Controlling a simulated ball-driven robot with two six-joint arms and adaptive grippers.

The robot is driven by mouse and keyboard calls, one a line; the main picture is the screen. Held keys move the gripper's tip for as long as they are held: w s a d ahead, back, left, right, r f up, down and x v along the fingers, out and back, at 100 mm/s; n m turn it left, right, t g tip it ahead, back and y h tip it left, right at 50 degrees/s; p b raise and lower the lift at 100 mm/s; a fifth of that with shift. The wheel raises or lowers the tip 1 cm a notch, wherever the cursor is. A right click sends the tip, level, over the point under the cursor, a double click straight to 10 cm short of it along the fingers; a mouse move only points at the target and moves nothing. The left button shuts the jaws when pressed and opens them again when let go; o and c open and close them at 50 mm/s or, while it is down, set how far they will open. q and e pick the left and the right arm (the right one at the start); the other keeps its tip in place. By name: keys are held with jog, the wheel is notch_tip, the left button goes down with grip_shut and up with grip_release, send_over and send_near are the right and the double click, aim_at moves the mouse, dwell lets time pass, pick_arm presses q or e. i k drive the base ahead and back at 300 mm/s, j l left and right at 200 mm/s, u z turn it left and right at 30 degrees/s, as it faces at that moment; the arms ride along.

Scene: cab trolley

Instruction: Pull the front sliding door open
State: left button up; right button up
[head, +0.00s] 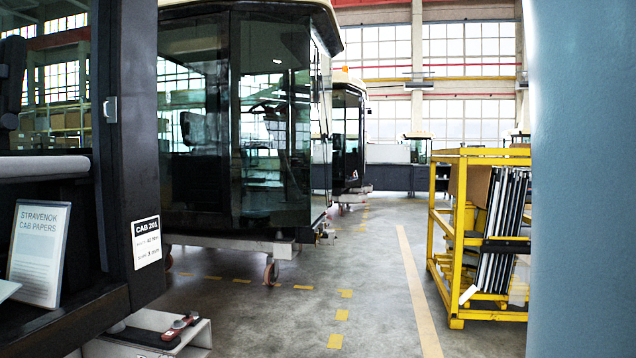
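Neither of my grippers shows in the head view. A cab (240,120) with dark tinted glass panels stands on a wheeled trolley at the centre left. Its glass looks closed, but I cannot tell which panel, if any, is the front sliding door. Close at the left is a dark frame (130,170) with a white label reading "CAB 201". A small metal catch (110,109) sits on this frame's left side. A door edge or handle is not clearly visible.
A sign reading "STRAVENOK CAB PAPERS" (38,252) stands at the left. A yellow rack (456,240) holding upright panels is at the right. A blue-grey upright surface (582,180) fills the right edge. The grey floor (370,260) between is clear, with yellow markings.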

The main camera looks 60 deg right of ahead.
aim_at(375, 176)
jog(key=z, duration=2.3)
